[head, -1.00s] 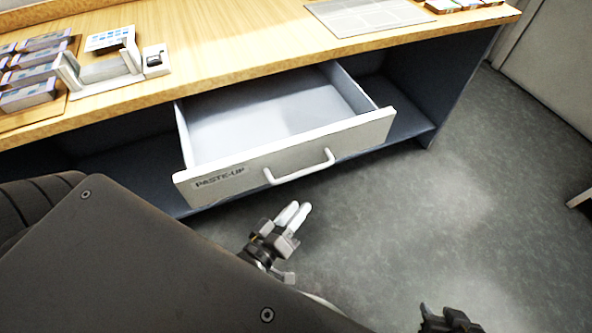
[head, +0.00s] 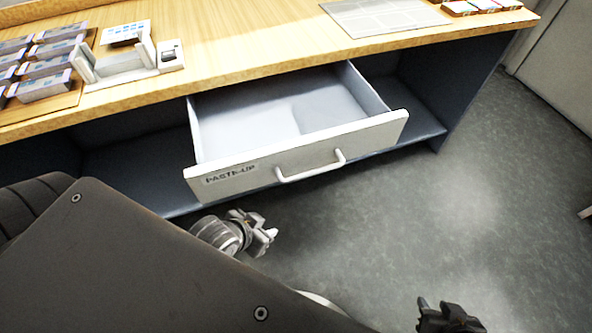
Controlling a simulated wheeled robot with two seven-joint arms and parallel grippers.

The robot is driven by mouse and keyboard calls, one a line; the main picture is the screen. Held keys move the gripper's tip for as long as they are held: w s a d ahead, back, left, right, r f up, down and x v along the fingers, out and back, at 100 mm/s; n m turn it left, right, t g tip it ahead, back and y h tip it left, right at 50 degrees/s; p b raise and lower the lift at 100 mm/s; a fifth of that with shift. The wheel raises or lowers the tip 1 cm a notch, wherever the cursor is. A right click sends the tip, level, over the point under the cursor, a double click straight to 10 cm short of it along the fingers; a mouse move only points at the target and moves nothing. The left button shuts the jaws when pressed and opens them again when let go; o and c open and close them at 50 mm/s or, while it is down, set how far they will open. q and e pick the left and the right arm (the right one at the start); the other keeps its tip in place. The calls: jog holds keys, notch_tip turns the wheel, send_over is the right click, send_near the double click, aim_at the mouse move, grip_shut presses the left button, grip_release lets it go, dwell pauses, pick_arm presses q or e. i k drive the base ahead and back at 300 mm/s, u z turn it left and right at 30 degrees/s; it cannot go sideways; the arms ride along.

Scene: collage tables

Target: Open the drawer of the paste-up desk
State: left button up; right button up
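The white drawer (head: 230,182) labelled PASTE-UP stands pulled out from under the wooden top of the paste-up desk (head: 245,50). Its inside looks empty. Its bar handle (head: 312,168) is free, with no gripper on it. My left gripper (head: 268,237) is below and left of the handle, in front of the drawer, apart from it. Its fingers are small and seen at an angle, so their opening is unclear. My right gripper (head: 447,312) is at the bottom edge, far from the drawer; its fingertips are dark and partly cut off.
On the desk top are a tray of small packs (head: 45,68), a white holder (head: 118,62), a small white device (head: 170,56), a grey gridded sheet (head: 385,17) and several small boxes (head: 480,6). The grey floor (head: 430,215) right of the drawer is clear.

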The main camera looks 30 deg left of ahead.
aim_at(295, 125)
jog(key=u, duration=1.55)
jog(key=k, duration=0.8)
jog(key=z, duration=1.85)
